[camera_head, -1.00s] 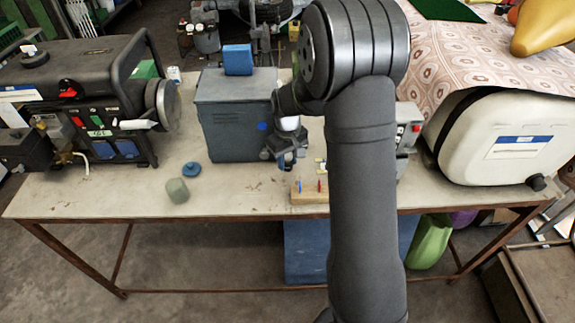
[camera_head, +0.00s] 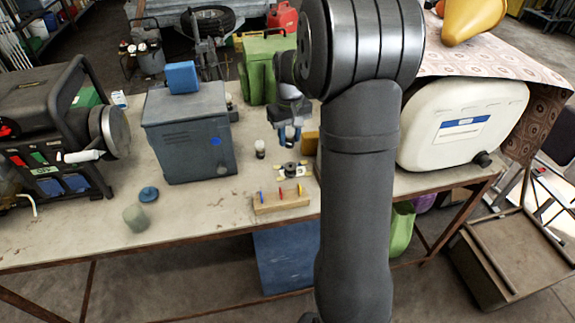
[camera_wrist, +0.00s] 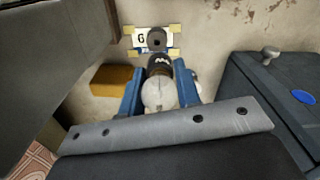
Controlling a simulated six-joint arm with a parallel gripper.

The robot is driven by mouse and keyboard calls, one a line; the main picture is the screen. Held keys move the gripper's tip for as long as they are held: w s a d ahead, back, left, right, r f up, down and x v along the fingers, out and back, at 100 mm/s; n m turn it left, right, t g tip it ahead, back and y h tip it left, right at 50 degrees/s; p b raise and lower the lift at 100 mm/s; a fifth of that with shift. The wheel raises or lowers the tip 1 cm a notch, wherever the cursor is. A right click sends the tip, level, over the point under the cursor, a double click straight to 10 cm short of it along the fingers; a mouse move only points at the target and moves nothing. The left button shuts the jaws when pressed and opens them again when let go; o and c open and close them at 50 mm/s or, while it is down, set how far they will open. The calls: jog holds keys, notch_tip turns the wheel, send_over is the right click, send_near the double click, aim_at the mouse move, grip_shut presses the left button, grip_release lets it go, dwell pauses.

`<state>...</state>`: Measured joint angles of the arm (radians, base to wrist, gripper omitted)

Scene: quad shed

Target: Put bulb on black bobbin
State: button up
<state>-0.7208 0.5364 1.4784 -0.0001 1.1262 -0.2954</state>
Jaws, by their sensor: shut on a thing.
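My gripper (camera_head: 290,138) points down over the table, right of the grey-blue cabinet. In the wrist view my gripper (camera_wrist: 159,88) has its blue fingers shut on the bulb (camera_wrist: 158,92), a whitish globe with a black, marked base. The base points toward the black bobbin (camera_wrist: 157,39). The bobbin stands on a white card with yellow corner strips; it also shows in the head view (camera_head: 290,168), just below and in front of the fingers. The bulb appears above the bobbin and apart from it. The fingers hide most of the bulb in the head view.
A wooden block with coloured pegs (camera_head: 282,201) lies in front of the bobbin. A small light-and-dark object (camera_head: 260,149) stands to its left. A brownish-yellow block (camera_wrist: 112,80) is close beside the gripper. The cabinet (camera_head: 188,135) stands left.

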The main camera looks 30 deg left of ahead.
aim_at(290, 166)
jog(key=shift+w+a+m, duration=0.1)
jog(key=shift+w+m, duration=0.2)
jog(key=shift+w, duration=0.15)
notch_tip(290, 166, down, 10)
jog(key=shift+w+r, duration=0.1)
jog(key=shift+r, duration=0.15)
jog(key=shift+f, duration=0.15)
jog(key=o, duration=1)
notch_tip(290, 166, up, 12)
jog(key=shift+r, duration=0.2)
